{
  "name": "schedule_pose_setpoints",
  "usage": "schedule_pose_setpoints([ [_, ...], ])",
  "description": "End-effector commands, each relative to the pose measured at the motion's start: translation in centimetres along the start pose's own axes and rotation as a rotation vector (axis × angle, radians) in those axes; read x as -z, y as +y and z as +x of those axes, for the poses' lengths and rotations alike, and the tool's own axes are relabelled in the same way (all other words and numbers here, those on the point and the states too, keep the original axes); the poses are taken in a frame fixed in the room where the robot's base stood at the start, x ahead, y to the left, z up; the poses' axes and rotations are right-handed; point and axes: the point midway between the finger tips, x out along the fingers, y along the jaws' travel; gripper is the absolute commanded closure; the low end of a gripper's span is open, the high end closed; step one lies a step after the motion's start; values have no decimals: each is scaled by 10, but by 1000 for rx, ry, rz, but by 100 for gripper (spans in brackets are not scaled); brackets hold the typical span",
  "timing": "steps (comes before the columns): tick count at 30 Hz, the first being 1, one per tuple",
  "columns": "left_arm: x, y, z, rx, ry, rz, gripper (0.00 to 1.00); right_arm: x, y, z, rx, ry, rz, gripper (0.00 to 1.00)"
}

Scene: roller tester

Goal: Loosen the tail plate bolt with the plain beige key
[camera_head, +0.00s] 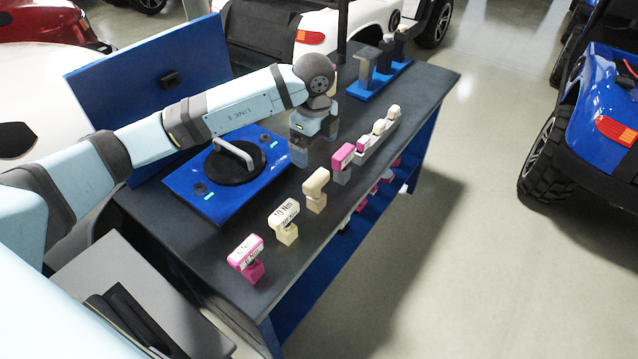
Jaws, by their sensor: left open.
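The plain beige key (316,184) stands upright on the dark bench, in a row between a beige key marked 10 Nm (285,214) and a pink key (343,157). My left gripper (313,146) is open and points down over the bench, behind the plain beige key and beside the far right end of the blue plate. Nothing shows between its fingers. The blue plate (223,207) carries a black disc with a pale handle (235,153) and dark fittings with green marks. I cannot tell which fitting is the tail plate bolt. My right gripper is not in view.
A pink key (245,258) stands at the near end of the row; several smaller keys stand in a holder (376,137) farther along. A blue rack (378,82) with dark and grey tools is at the back. A blue panel (130,75) rises behind the plate. The near bench top (285,262) is partly clear.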

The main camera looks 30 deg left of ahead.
Motion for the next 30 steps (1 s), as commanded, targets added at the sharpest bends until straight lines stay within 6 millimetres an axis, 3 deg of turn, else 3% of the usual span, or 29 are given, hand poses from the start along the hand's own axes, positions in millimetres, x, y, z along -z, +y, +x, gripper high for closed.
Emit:
schedule_pose_setpoints([
  [10, 1, 0, 65, -4, 1, -1, 0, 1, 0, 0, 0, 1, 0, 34],
  [20, 1, -1, 88, -3, 2, 0, 0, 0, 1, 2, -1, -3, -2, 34],
  [30, 1, -4, 131, -1, 2, 1, 0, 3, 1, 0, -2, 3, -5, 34],
])
